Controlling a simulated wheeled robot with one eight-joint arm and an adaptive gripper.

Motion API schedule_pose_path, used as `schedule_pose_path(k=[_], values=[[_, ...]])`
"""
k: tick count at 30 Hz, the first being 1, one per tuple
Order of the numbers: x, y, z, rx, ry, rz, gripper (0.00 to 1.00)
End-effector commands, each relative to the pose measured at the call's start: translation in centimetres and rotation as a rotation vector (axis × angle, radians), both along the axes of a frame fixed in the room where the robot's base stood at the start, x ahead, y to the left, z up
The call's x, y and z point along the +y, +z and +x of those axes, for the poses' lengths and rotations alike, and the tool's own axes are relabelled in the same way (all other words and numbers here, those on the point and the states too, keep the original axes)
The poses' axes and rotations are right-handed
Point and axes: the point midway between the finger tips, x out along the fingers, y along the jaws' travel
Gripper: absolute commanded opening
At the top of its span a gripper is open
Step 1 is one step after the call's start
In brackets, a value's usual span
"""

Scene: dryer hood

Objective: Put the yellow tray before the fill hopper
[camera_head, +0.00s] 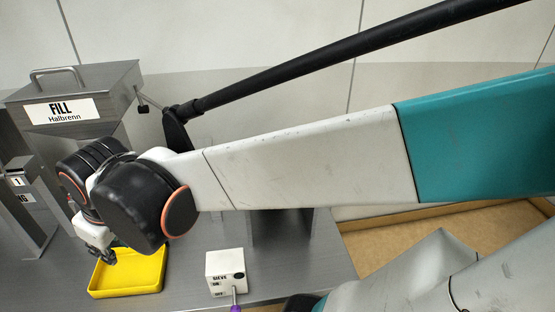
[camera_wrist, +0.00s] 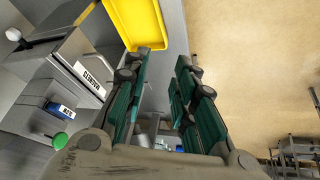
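The yellow tray (camera_head: 128,280) lies on the grey metal bench, in front of and below the fill hopper. The hopper (camera_head: 118,85) is a metal box with a handle and a "FILL Halbrenn" label. My gripper (camera_head: 106,257) points down at the tray's far left edge. The wrist partly hides the tray's back. In the wrist view the tray (camera_wrist: 138,20) is at the top, its near edge close to the fingertips.
A white sieve switch box (camera_head: 225,272) with a purple-tipped lever stands right of the tray. Metal containers (camera_head: 30,205) stand at the left. In the wrist view, a labelled metal box (camera_wrist: 75,65) and a green knob (camera_wrist: 60,140) are at the left. Tan floor lies right of the bench.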

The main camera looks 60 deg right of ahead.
Motion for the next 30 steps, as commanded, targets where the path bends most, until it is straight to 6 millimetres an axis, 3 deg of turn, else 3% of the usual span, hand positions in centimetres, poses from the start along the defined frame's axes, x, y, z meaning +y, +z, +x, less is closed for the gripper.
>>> schedule_pose_path(k=[1, 6, 12, 30], values=[[-0.1, 0.3, -1.4, -0.021, -0.021, 0.01, 0.25], [-0.1, 0.9, -4.5, -0.096, -0.086, 0.048, 0.25], [-0.1, 1.0, -6.7, -0.153, -0.137, 0.082, 0.25], [-0.1, 1.0, -7.1, -0.169, -0.151, 0.092, 0.25]])
